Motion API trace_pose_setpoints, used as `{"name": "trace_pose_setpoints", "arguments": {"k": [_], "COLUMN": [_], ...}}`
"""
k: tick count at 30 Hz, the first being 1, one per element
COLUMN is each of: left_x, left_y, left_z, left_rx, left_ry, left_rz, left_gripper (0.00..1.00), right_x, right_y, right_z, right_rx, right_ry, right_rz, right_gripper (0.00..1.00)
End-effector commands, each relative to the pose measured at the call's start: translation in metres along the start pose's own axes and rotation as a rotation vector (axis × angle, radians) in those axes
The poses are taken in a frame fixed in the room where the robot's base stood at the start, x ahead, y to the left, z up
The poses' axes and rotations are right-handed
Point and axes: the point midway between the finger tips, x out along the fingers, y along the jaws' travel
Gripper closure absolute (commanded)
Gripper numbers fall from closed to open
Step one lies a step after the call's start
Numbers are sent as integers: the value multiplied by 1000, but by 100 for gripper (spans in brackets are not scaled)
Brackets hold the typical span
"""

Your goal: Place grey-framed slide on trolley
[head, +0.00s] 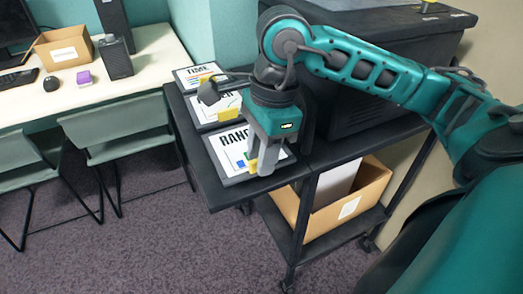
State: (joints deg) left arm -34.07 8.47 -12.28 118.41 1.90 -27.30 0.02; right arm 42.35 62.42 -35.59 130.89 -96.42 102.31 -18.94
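Three framed slides lie in a row on the dark trolley (203,178). The nearest slide (228,165) has a greyish frame, a white face and large letters starting "RAN"; it lies at the trolley's front end. Behind it is a middle slide (203,114), partly hidden by my arm, and at the back is the slide marked "TIME" (193,75). My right gripper (262,166) points down over the right part of the nearest slide, its fingers beside a small yellow piece there. Whether the fingers are closed on that piece is not clear. My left gripper is out of view.
A large black machine (362,110) stands on the right. An open cardboard box (365,197) sits on a lower shelf. The desk (150,55) at left holds a small box (66,50), speaker (115,60) and mouse (51,84). Chairs (118,130) stand before it; the front floor is clear.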

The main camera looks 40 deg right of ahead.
Motion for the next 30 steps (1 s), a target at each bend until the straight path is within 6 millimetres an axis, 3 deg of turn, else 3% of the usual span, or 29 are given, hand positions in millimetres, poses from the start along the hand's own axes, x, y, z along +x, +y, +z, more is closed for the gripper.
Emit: {"name": "trace_pose_setpoints", "arguments": {"k": [11,14,24,30], "left_x": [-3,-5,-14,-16], "left_y": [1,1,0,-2], "left_z": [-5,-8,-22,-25], "left_rx": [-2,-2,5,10], "left_ry": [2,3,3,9], "left_rz": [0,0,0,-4], "left_gripper": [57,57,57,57], "right_x": [-5,-19,-92,-117], "right_y": [0,-1,-1,0], "right_z": [1,1,1,1], "right_rx": [0,0,1,1], "right_ry": [0,0,-2,-2], "right_rz": [0,-5,-4,-1], "right_gripper": [64,64,64,64]}}
